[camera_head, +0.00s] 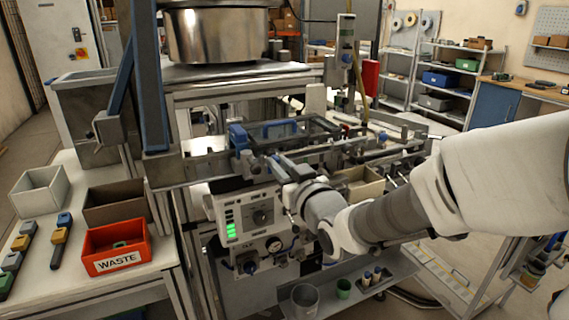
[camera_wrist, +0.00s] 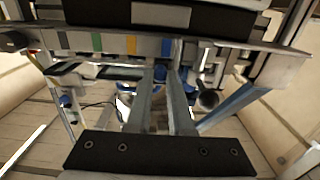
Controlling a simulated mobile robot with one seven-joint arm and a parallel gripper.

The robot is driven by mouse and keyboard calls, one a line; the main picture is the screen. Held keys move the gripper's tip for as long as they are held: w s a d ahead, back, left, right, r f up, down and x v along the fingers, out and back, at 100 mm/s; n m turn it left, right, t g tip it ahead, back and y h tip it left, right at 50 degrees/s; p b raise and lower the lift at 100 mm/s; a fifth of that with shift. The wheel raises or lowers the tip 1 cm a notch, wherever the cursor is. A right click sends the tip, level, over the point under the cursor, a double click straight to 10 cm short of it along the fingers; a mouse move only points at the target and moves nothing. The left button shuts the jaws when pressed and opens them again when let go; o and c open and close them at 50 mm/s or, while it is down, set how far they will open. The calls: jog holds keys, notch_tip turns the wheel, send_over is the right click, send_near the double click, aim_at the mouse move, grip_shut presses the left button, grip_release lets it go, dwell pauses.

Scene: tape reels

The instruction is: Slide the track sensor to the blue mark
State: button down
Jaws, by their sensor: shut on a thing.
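The rail (camera_wrist: 115,43) crosses the upper part of the wrist view, with a green mark (camera_wrist: 97,42), an orange mark (camera_wrist: 131,44) and a blue mark (camera_wrist: 166,47) along its face. My gripper (camera_wrist: 160,75) reaches up to the rail, its fingertips just below the blue mark. The fingers are shut on the track sensor (camera_wrist: 160,73), of which only a small part shows between the tips. In the head view my gripper (camera_head: 274,162) is at the front of the machine's rail, and the sensor cannot be made out there.
A control panel (camera_head: 248,216) with green lights is below my gripper. A red WASTE bin (camera_head: 116,249) and other bins stand on the left table. A blue post (camera_head: 149,80) rises left of the rail. A dark knob (camera_wrist: 208,99) is close right of the fingers.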

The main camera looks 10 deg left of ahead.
dwell(0.4)
jog(key=shift+s+a+b, duration=0.25)
jog(key=shift+a+b, duration=0.15)
jog(key=shift+b, duration=0.15)
